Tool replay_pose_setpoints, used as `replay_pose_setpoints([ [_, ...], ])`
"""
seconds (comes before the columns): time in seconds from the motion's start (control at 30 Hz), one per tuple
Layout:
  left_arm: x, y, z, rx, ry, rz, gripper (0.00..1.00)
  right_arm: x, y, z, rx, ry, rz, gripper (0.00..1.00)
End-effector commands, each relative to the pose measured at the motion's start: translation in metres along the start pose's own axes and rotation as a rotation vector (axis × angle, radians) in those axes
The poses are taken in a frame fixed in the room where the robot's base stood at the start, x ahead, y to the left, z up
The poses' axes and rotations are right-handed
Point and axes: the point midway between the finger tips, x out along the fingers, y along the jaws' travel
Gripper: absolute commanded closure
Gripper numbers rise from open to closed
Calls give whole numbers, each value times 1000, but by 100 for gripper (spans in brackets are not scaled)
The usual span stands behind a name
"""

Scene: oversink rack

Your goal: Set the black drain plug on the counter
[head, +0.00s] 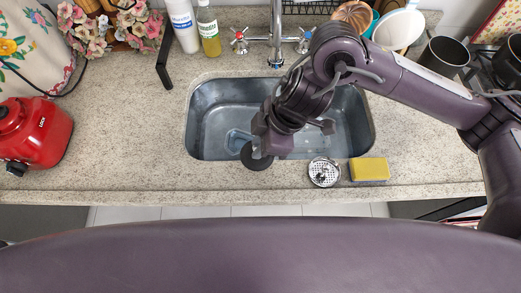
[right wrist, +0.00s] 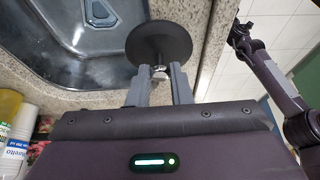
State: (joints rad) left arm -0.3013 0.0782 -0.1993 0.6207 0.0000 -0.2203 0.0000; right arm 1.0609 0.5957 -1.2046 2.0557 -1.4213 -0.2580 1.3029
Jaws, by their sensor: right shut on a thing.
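The black drain plug (head: 257,159) is a dark round disc that shows over the front rim of the sink (head: 205,150). My right gripper (head: 263,150) is shut on it. In the right wrist view the two fingers (right wrist: 158,82) pinch the small pale stem under the plug's wide disc (right wrist: 160,40). The disc is tilted in that view and overlaps the sink rim and the counter strip. I cannot tell how high it is above the counter (head: 120,165).
A metal strainer (head: 323,172) and a yellow sponge (head: 369,169) lie on the front counter strip right of the plug. A red appliance (head: 35,135) stands at the left. The counter left of the sink is clear. The tap (head: 276,40) and bottles (head: 208,30) stand behind.

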Motion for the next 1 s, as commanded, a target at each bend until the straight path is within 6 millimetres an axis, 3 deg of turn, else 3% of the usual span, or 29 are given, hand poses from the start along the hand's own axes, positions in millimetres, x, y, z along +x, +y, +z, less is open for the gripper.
replay_pose_setpoints([
  [0.23, 0, 0, -1, 0, 2, 0, 64, 33, -1, 14, 4, -2, -3, 100],
  [0.67, 2, 0, -1, 1, 2, 0, 64, 40, -1, 17, 2, -2, -2, 100],
  [0.7, 1, 0, -1, 1, 2, 0, 64, 39, -1, 17, 2, -2, -2, 78],
  [0.8, 1, 0, -1, 1, 2, 0, 64, 39, -1, 17, 2, -2, -2, 64],
  [0.87, 1, 0, -1, 1, 2, 0, 64, 39, -1, 17, 2, -2, -2, 60],
  [1.0, 1, 0, -1, 1, 2, -1, 64, 39, -1, 17, 2, -2, -2, 60],
])
